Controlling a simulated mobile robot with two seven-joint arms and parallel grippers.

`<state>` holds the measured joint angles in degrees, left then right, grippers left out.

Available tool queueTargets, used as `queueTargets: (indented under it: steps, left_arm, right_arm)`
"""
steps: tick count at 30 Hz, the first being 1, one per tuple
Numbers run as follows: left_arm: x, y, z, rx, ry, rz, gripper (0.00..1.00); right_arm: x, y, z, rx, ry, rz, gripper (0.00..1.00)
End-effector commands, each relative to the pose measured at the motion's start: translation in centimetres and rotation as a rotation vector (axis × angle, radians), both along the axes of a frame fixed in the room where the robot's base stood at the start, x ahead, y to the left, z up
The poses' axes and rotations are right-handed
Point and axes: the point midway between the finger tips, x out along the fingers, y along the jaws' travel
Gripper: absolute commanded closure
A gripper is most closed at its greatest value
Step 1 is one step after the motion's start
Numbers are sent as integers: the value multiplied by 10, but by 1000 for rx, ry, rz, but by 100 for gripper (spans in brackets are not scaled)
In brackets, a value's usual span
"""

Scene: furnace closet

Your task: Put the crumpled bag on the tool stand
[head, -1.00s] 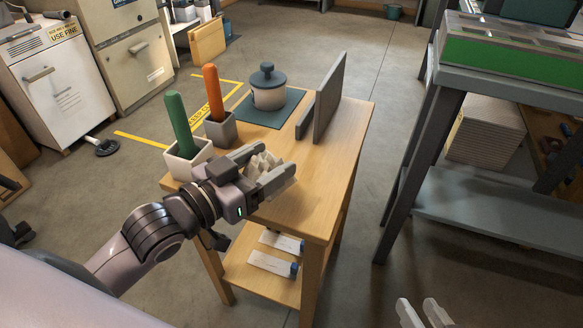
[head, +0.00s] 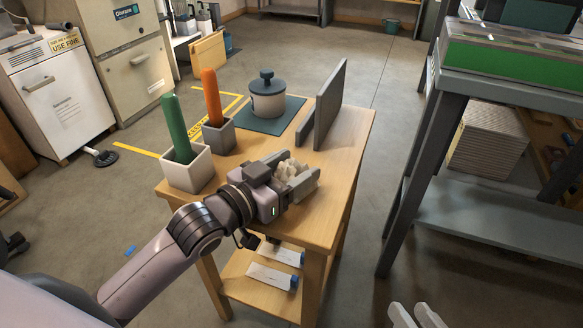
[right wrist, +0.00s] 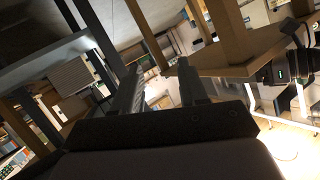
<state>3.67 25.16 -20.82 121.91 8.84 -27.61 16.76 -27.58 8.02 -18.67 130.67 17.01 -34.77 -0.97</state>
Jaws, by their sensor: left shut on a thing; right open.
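The crumpled bag (head: 285,169) is a small pale, wrinkled lump at the front part of the wooden tool stand (head: 318,214). My left gripper (head: 297,177) is shut on it, with a finger on either side. Whether the bag touches the stand's top is hard to tell. My right gripper (head: 417,316) is open and empty, low at the bottom edge of the head view, to the right of the stand. Its fingers also show in the right wrist view (right wrist: 165,88), apart with nothing between them.
On the stand are a white pot with a green handle (head: 187,168), a grey pot with an orange handle (head: 221,135), a lidded jar (head: 267,100) on a dark mat and an upright grey panel (head: 331,105). A grey metal table (head: 490,85) stands right. Floor between is clear.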

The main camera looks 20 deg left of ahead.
Motion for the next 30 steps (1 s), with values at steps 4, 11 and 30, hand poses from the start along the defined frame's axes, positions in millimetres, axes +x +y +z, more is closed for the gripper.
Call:
queueTargets:
  steps: [4, 11, 30]
  left_arm:
    - [0, 0, -2, 0, 1, 1, 9]
    - [0, 0, -2, 0, 1, 1, 9]
    - [-57, 26, 4, 2, 5, 0, 9]
  right_arm:
    - [-1, 0, -2, -1, 3, 0, 57]
    - [-1, -1, -4, -3, 9, -1, 57]
    - [-2, -12, 2, -70, -3, -21, 57]
